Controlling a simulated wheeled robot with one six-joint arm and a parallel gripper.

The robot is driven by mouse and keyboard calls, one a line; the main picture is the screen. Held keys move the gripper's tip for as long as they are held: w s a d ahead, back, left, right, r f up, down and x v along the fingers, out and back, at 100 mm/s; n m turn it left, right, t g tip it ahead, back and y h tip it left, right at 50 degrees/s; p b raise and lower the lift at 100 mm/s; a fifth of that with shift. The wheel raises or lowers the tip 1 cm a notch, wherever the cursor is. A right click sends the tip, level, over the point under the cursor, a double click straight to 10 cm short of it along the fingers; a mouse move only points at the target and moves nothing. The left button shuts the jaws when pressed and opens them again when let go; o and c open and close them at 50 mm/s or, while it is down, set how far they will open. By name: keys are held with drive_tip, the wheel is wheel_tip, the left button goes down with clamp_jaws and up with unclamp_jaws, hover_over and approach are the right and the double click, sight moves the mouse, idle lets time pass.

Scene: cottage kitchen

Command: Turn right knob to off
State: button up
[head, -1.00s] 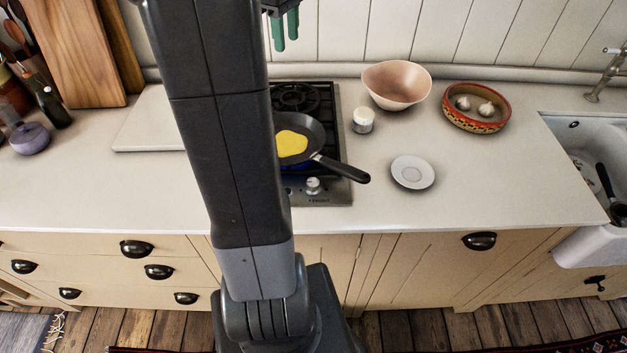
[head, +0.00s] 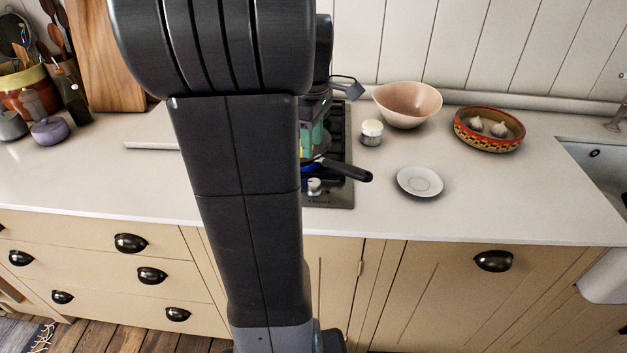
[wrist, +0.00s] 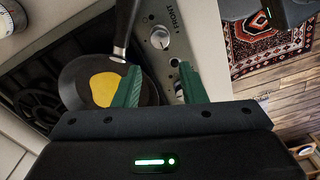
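The right knob (head: 314,186) is pale and round, on the front strip of the stove, just right of my arm in the head view. In the wrist view the right knob (wrist: 160,38) lies just beyond my fingertips, with a small dark pointer mark on it. My gripper (wrist: 157,67) has its two green fingers wide apart with nothing between them, above the stove. It does not appear to touch the knob. In the head view my arm hides most of the gripper and the stove's left part. A blue glow (head: 308,169) shows under the pan.
A black frying pan (wrist: 73,68) with yellow food sits on the stove (head: 338,195), its handle reaching out near the knob. A white jar (head: 371,131), a pink bowl (head: 408,105), a saucer (head: 420,181) and a patterned dish (head: 489,130) stand to the right.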

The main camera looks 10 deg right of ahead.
sight(314, 184)
wheel_tip(314, 184, down, 10)
drive_tip(key=shift+f+b, duration=0.25)
drive_tip(key=shift+b, duration=0.05)
drive_tip(key=c, duration=0.7)
